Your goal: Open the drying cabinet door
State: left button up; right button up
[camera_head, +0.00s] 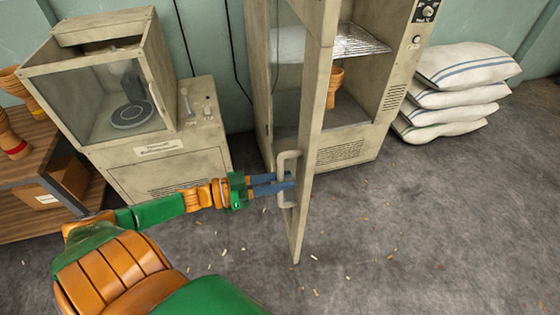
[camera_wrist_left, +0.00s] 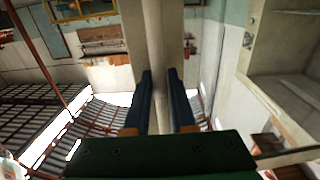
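The drying cabinet (camera_head: 385,130) stands at the back, and its door (camera_head: 316,130) is swung well open, seen nearly edge-on in the head view. A pale vertical handle (camera_head: 287,160) is on the door. My left gripper (camera_head: 289,182) is at the handle, its blue fingers on either side of the bar. In the left wrist view, the two fingers (camera_wrist_left: 164,95) close around the pale handle bar (camera_wrist_left: 156,40), with little gap. An orange goblet drum (camera_head: 334,86) is inside the cabinet below a wire shelf. My right gripper is not in view.
A smaller cabinet with a glass front (camera_head: 125,95) stands left of the drying cabinet. A wooden shelf (camera_head: 30,165) with drums is at far left. White sacks (camera_head: 455,90) are stacked at right. Grey floor (camera_head: 430,220) in front is clear apart from small scraps.

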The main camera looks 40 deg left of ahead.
pick_arm(q)
jog(key=o, duration=0.3)
jog(key=v, duration=0.7)
